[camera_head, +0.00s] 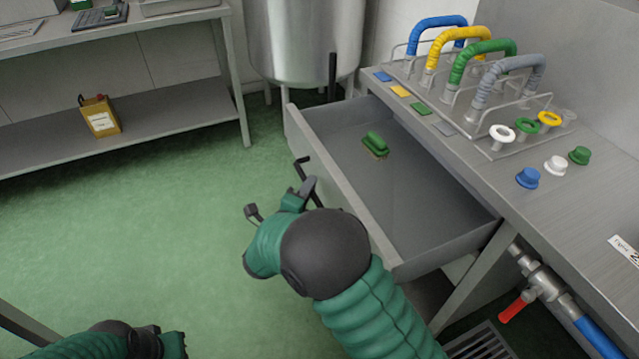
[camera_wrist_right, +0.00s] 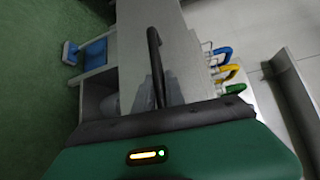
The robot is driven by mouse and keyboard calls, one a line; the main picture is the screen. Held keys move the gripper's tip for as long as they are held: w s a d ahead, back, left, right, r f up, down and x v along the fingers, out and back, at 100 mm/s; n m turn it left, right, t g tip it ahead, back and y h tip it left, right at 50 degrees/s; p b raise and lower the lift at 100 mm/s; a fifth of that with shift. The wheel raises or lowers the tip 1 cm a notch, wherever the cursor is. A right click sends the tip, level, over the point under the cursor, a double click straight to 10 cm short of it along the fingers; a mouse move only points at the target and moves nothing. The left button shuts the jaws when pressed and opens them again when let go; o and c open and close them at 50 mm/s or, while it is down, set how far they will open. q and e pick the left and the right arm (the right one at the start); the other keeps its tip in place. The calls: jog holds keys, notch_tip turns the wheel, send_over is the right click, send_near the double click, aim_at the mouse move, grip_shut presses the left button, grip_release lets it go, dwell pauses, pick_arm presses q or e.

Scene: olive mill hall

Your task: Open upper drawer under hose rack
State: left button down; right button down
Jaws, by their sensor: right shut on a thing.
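The upper drawer (camera_head: 335,175) under the hose rack (camera_head: 480,90) is pulled well out, its grey tray open to view. A green brush (camera_head: 376,145) lies inside it towards the far end. My right gripper (camera_head: 283,202) is at the outer side of the drawer front, shut on its dark handle (camera_head: 303,168); my own wrist hides part of the handle. In the right wrist view the black handle bar (camera_wrist_right: 156,65) runs up from my gripper across the grey drawer front (camera_wrist_right: 132,50). My left gripper (camera_head: 160,343) is at the lower left edge, partly cut off, its jaws unclear.
The counter (camera_head: 600,205) carries coloured hoses, rings and plugs. A red-handled valve (camera_head: 517,305) and a floor grate (camera_head: 480,343) are at lower right. A steel tank (camera_head: 305,45) stands behind the drawer. Green floor (camera_head: 190,210) is clear to the left.

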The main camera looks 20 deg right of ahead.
jog(key=shift+s+d+f, duration=0.15)
jog(key=shift+d+f, duration=0.1)
jog(key=shift+f, duration=0.1)
pick_arm(q)
jog(key=shift+d+r, duration=0.1)
jog(key=shift+d, duration=0.25)
pick_arm(e)
jog(key=shift+a, duration=0.1)
pick_arm(q)
jog(key=shift+a, duration=0.1)
pick_arm(e)
jog(key=shift+a, duration=0.1)
jog(key=c, duration=1.4)
grip_release()
jog(key=shift+c, duration=0.2)
jog(key=shift+o, duration=0.2)
jog(key=shift+r, duration=0.15)
jog(key=shift+w, duration=0.2)
